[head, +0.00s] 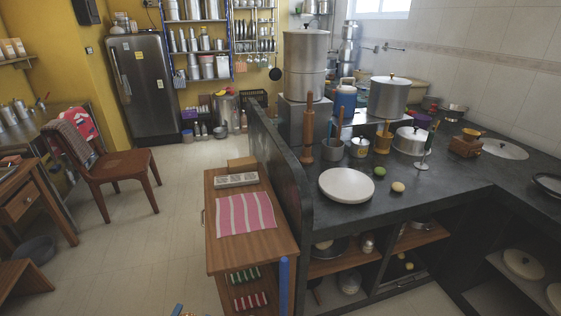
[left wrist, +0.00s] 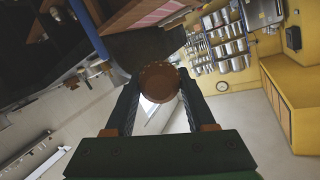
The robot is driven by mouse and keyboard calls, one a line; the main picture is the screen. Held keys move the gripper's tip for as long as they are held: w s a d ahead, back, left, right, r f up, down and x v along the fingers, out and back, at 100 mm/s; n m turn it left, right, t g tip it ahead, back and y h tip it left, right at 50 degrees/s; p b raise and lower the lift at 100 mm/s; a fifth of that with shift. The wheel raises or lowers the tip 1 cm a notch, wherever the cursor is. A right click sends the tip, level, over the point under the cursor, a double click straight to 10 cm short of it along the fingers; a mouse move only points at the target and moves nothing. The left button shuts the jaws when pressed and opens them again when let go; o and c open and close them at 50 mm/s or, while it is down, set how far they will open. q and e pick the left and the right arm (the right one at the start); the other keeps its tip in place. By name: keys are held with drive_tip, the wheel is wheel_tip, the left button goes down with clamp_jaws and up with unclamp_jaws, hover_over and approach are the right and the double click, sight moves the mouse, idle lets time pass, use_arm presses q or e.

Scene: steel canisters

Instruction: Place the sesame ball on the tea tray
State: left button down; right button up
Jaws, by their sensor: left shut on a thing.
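My left gripper (left wrist: 158,100) is shut on a round brown thing (left wrist: 159,82) in the left wrist view. It sits between the two fingertips, clear of any surface. I cannot tell for sure whether it is the sesame ball. In the head view a tan ball (head: 397,187) and a green ball (head: 379,171) lie on the dark counter, right of a round white board. A pale slatted rectangular tray (head: 236,180), probably the tea tray, lies on the wooden cart, behind a striped cloth.
The cart (head: 222,253) carries a pink striped cloth (head: 246,214) and stands against the counter's upright dark panel (head: 277,165). The white board (head: 347,186), a grey mortar (head: 332,150) and steel pots crowd the counter (head: 430,188). The floor left of the cart is clear.

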use_arm(q)
drive_tip(key=m+h, duration=0.2)
drive_tip(key=h, duration=0.1)
drive_tip(key=f+m+g+h, duration=0.1)
drive_tip(key=shift+s+m, duration=0.25)
drive_tip(key=shift+m, duration=0.05)
drive_tip(key=w+d+r+m+g+h, duration=0.2)
drive_tip(key=d+r+m+g+h, duration=0.15)
drive_tip(key=r+h, duration=0.2)
drive_tip(key=s+a+m, duration=0.1)
drive_tip(key=s+r+g+h, duration=0.1)
drive_tip(key=s, duration=0.1)
drive_tip(key=s+a+r+m+g, duration=0.1)
drive_tip(key=shift+s+a+r+m+h, duration=0.15)
drive_tip(key=shift+a+r+m+h, duration=0.1)
drive_tip(key=shift+a+m, duration=0.1)
